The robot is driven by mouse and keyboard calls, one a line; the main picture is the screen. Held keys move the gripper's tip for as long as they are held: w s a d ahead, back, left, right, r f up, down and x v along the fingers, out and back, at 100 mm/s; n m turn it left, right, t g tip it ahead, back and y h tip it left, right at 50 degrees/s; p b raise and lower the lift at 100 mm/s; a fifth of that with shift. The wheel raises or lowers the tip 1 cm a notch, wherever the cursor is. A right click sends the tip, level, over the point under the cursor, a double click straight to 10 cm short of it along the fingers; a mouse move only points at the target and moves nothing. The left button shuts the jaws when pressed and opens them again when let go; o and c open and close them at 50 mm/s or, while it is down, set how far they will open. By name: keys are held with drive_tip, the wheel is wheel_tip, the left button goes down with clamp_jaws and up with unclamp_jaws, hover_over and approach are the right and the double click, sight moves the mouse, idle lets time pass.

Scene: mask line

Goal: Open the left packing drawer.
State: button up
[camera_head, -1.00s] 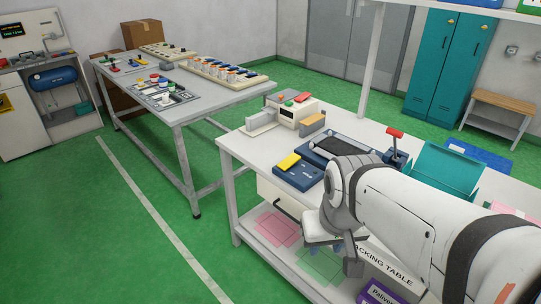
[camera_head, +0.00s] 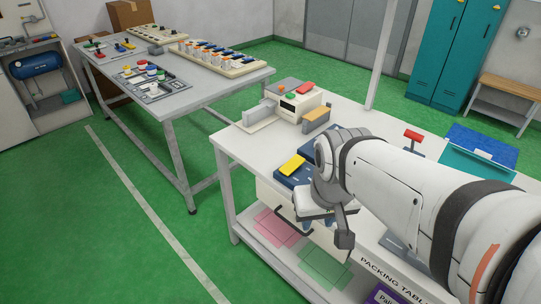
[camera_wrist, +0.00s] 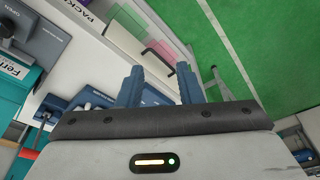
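The left packing drawer (camera_head: 268,198) is a pale box front under the left end of the packing table (camera_head: 236,153). It looks shut. Its dark bar handle (camera_head: 280,218) shows just left of my gripper (camera_head: 325,228), which partly covers the drawer's right side in the head view. In the wrist view my gripper (camera_wrist: 160,82) has its two blue fingers well apart with nothing between them. A dark handle bar (camera_wrist: 158,52) shows beyond the fingertips there, apart from them.
On the tabletop are a yellow block (camera_head: 291,165), a cream machine (camera_head: 299,104) and a blue tray (camera_head: 482,143). Pink (camera_head: 276,227) and green (camera_head: 325,268) mats lie on the lower shelf. Green floor (camera_head: 130,235) is clear to the left.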

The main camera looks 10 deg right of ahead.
drive_tip(key=w, duration=0.1)
drive_tip(key=n+g+h+p, duration=0.1)
drive_tip(key=n+h+p, duration=0.1)
drive_tip(key=n+p, duration=0.45)
hover_over(287, 222)
drive_tip(key=s+a, duration=0.1)
drive_tip(key=s+a+x, duration=0.1)
drive_tip(key=a+x, duration=0.1)
drive_tip(key=x, duration=0.8)
drive_tip(key=s+a+f+x, duration=0.1)
drive_tip(key=s+x, duration=0.1)
drive_tip(key=x, duration=0.8)
drive_tip(key=shift+n, duration=0.45)
drive_tip(key=x, duration=0.2)
drive_tip(key=b+x, duration=0.1)
drive_tip(key=x, duration=0.2)
drive_tip(key=b+x, duration=0.1)
drive_tip(key=x, duration=0.1)
drive_tip(key=shift+a+f, duration=0.35)
drive_tip(key=shift+f, duration=0.15)
drive_tip(key=shift+c, duration=0.2)
clamp_jaws()
drive_tip(key=shift+a, duration=0.1)
